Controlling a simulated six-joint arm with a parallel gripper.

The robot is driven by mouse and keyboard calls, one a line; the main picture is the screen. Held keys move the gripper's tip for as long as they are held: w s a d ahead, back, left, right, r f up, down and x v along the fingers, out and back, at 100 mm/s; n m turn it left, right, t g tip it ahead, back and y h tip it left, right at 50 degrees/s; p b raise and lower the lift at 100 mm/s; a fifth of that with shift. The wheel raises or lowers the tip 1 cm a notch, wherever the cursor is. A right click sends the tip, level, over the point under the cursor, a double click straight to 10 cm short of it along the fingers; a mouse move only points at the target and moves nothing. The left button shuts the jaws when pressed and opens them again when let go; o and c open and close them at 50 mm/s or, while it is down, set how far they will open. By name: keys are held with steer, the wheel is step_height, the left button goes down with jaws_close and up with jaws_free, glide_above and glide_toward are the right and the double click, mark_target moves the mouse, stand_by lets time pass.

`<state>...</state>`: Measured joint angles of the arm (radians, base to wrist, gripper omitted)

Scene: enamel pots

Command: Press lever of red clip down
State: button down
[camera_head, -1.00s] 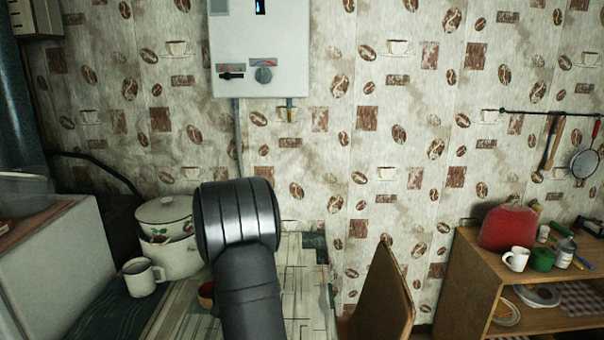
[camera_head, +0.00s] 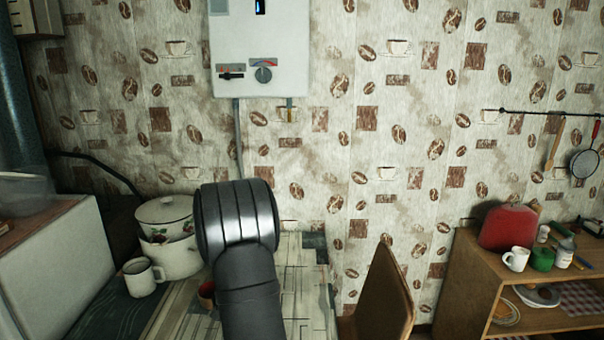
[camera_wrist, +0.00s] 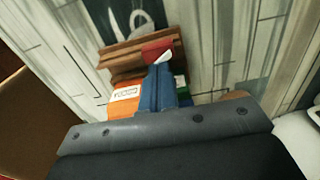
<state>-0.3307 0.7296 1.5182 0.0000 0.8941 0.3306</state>
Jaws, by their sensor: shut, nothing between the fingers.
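In the wrist view a small red piece with a pale edge (camera_wrist: 158,50), which looks like the red clip, shows at the wooden block (camera_wrist: 140,56). Its lever cannot be made out clearly. Blue (camera_wrist: 158,88), orange and green pieces lie just below it in the picture. The dark grey body of my gripper (camera_wrist: 165,135) fills the bottom of the wrist view, close to these pieces. My gripper is shut with nothing held, and its fingertips cannot be told apart from the pieces ahead. In the head view my arm hides the clip and gripper.
The patterned tabletop (camera_head: 300,270) shows beside my arm. A lidded enamel pot (camera_head: 168,240) and white mug (camera_head: 143,277) stand to the left. A reddish bowl (camera_head: 206,295) is partly hidden by my arm. A chair (camera_head: 385,295) stands to the right.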

steer(key=shift+f, duration=0.9)
stand_by(0.3)
steer(key=shift+r, duration=3.55)
steer(key=shift+f, duration=0.1)
step_height(320, 180, down, 7)
steer(key=shift+r, duration=0.1)
steer(key=shift+r, duration=0.1)
